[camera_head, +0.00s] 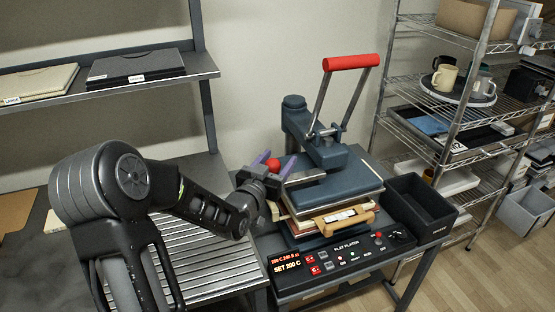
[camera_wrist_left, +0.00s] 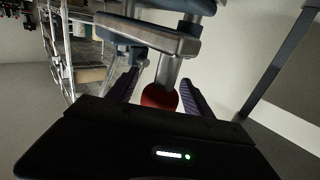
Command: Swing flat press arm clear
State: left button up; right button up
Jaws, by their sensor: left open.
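The flat press (camera_head: 332,190) stands on the bench with its dark blue upper platen over a lower stack of layers. Its long lever handle has a red grip (camera_head: 350,62) raised high above the platen. A red knob (camera_head: 273,165) on a metal stem sticks out at the press's left side, and it also shows in the left wrist view (camera_wrist_left: 160,98). My left gripper (camera_head: 275,167) is open, with its purple fingers on either side of the red knob. I cannot tell whether either finger touches it. My right gripper is not in view.
A control panel (camera_head: 340,258) with red buttons lies in front of the press. A black bin (camera_head: 421,207) stands at its right. A wire rack (camera_head: 449,130) with mugs is farther right. A shelf (camera_head: 110,92) with folders hangs at the left, above a ribbed metal surface (camera_head: 200,262).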

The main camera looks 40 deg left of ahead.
pick_arm(q)
jog(key=shift+c, duration=0.2)
grip_shut()
dwell(0.4)
dwell(0.3)
